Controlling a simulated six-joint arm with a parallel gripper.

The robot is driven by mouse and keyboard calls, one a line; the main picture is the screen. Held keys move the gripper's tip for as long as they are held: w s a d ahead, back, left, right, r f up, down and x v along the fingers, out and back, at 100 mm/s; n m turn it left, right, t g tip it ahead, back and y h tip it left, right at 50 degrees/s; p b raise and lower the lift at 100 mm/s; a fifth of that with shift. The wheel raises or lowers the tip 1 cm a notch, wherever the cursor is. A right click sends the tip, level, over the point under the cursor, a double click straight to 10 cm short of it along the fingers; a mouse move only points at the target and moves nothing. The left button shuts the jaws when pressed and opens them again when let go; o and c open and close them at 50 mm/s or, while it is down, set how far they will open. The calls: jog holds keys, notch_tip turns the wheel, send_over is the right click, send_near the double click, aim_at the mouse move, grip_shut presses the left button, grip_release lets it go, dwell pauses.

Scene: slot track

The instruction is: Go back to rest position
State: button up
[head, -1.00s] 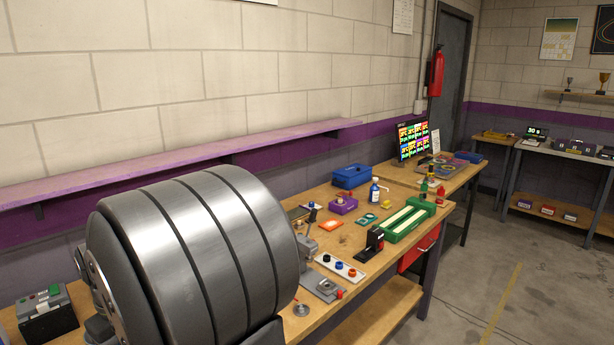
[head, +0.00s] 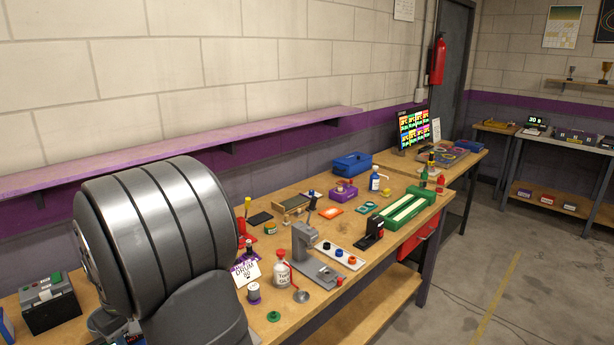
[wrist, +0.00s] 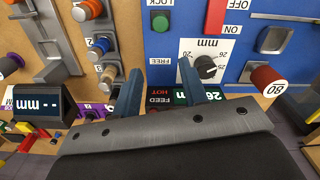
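My gripper (wrist: 160,80) shows in the wrist view with its two dark blue fingers apart and nothing between them. The fingers are over a blue panel (wrist: 165,45) that has a black dial (wrist: 204,66) marked in mm, a green button (wrist: 160,22) and a red switch (wrist: 216,14). A lit display (wrist: 195,95) is partly hidden behind the fingers. In the head view my grey arm fills the lower left, and the gripper's fingers do not show there.
The bench holds a white bottle (head: 282,270), a grey press-like device (head: 303,243), a strip of coloured knobs (head: 339,256), a green tray (head: 408,207) and a blue bin (head: 352,165). A purple shelf (head: 180,155) runs along the wall. Floor at the right is clear.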

notch_tip(320, 180, up, 20)
jog(key=m, duration=0.3)
jog(key=shift+a+f, duration=0.1)
jog(key=shift+f, duration=2.65)
jog(key=shift+o, duration=0.9)
jog(key=o, duration=1.2)
jog(key=s+d+r, duration=0.1)
jog(key=r, duration=0.2)
jog(key=s+d+r, duration=0.1)
jog(key=r, duration=0.1)
jog(key=shift+s+d, duration=0.35)
jog(key=shift+c, duration=0.2)
notch_tip(320, 180, down, 10)
jog(key=shift+r, duration=0.2)
